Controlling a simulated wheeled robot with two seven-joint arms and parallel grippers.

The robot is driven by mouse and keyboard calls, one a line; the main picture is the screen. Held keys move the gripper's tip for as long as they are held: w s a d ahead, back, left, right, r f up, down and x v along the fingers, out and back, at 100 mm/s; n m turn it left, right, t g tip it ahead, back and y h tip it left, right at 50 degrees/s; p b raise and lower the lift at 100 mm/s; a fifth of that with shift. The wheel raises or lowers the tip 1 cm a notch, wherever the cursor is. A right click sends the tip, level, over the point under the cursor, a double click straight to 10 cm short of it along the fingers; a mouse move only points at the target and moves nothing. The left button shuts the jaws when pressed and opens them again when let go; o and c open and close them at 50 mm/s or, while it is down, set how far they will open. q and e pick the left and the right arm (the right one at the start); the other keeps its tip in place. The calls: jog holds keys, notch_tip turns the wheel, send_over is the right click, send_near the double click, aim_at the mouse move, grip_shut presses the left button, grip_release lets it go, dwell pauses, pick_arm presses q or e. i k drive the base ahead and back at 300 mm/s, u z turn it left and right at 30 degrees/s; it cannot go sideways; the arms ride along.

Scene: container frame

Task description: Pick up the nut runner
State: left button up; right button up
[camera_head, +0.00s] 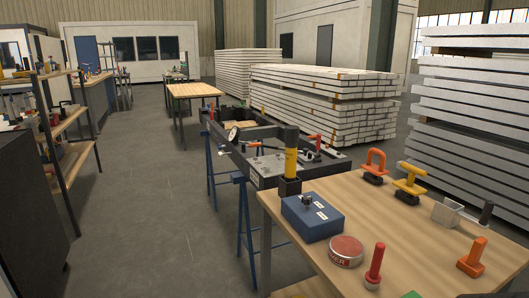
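A tall upright tool with a yellow body and a black top (291,160) stands in a dark holder at the back left corner of the near wooden table (355,215). It looks most like the nut runner, but I cannot tell for sure. Its lower end is hidden in the holder. Neither of my grippers shows in the head view.
A blue box (312,218), a round red tin (346,251), a red-handled tool (375,265) and orange-handled tools (409,180) stand on the near table. Behind it is a dark frame on blue trestles (246,225). Shelves (70,125) stand left; the floor (150,200) between is clear.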

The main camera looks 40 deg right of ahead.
aim_at(292, 131)
jog(key=z, duration=0.5)
jog(key=i, duration=0.9)
jog(key=z, duration=0.8)
